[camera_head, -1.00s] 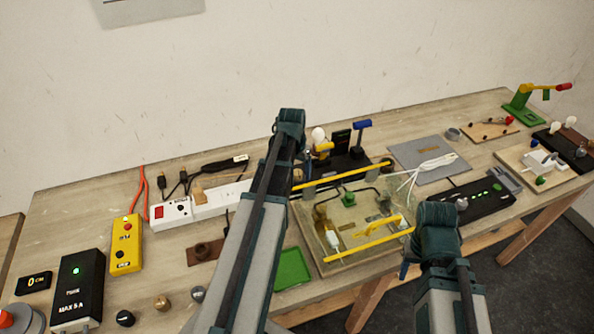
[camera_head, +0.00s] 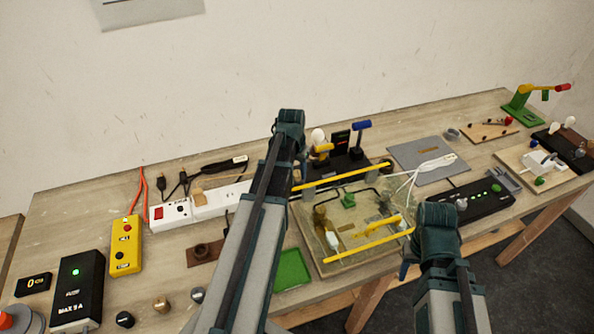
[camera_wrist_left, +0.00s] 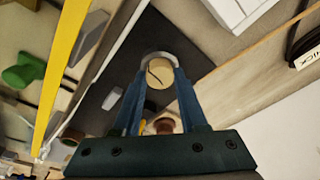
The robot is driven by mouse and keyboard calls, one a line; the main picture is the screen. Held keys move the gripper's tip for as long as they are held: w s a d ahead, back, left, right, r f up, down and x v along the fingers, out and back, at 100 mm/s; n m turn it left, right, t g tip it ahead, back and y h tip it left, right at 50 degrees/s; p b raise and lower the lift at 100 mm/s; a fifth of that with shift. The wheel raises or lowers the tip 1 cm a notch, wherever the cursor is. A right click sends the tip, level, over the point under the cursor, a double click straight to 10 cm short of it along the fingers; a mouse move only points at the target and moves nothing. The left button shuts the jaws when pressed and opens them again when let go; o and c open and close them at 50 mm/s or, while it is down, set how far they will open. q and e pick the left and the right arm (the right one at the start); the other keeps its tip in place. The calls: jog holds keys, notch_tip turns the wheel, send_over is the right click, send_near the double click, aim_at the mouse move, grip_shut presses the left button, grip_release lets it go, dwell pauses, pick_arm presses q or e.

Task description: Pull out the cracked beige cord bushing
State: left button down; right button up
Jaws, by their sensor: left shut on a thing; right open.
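The cracked beige bushing (camera_wrist_left: 160,72) shows in the left wrist view as a round beige disc with a dark crack line across it. It sits within a grey curved rim against a dark panel (camera_wrist_left: 160,30). My left gripper (camera_wrist_left: 159,82) has its two blue fingers on either side of the bushing and is shut on it. Whether the bushing is still seated cannot be told. In the head view my left arm hides the bushing and most of that gripper. My right gripper (camera_head: 405,266) is open at the front table edge, mostly hidden by its own wrist.
A clear-topped tray (camera_head: 330,262) with yellow bars (camera_head: 366,240) lies between my arms. A green tray (camera_head: 292,270) is in front. A white power strip (camera_head: 172,213) and yellow box (camera_head: 126,246) stand left. A grey mat (camera_head: 412,150) and black strip (camera_head: 480,201) lie right.

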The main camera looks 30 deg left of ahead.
aim_at(297, 174)
pick_arm(q)
jog(key=shift+r+p, duration=0.75)
jog(key=shift+r, duration=0.05)
dwell(0.5)
jog(key=shift+r+p, duration=2.2)
jog(key=shift+p, duration=0.05)
